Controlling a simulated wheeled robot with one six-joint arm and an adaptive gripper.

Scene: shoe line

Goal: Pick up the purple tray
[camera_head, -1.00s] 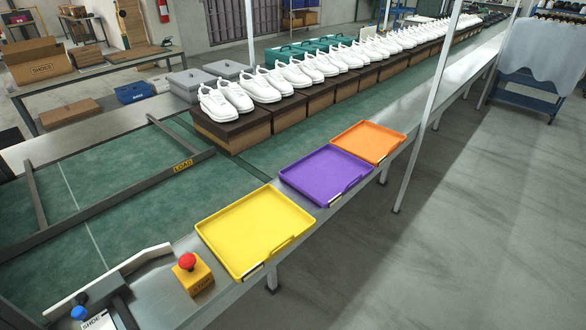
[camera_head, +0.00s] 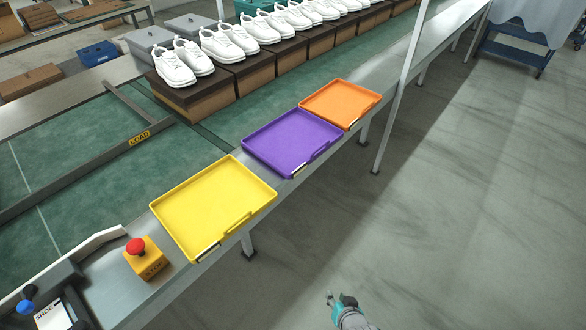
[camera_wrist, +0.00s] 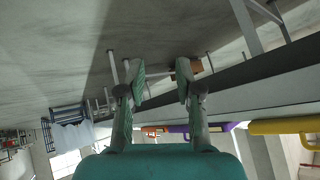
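The purple tray (camera_head: 292,142) lies flat on the metal edge of the line in the head view, between a yellow tray (camera_head: 212,207) and an orange tray (camera_head: 341,103). My gripper (camera_head: 331,298) shows at the bottom of the head view, over the floor, right of and nearer than the trays. In the wrist view my gripper (camera_wrist: 160,76) is open, its fingers apart with nothing between them. The purple tray also shows there as a thin strip (camera_wrist: 222,126) partly hidden behind the right finger, well beyond the gripper.
A yellow stop box with a red button (camera_head: 145,258) stands left of the yellow tray. White shoes on brown boxes (camera_head: 200,98) line the green belt behind the trays. A white post (camera_head: 395,105) rises right of the orange tray.

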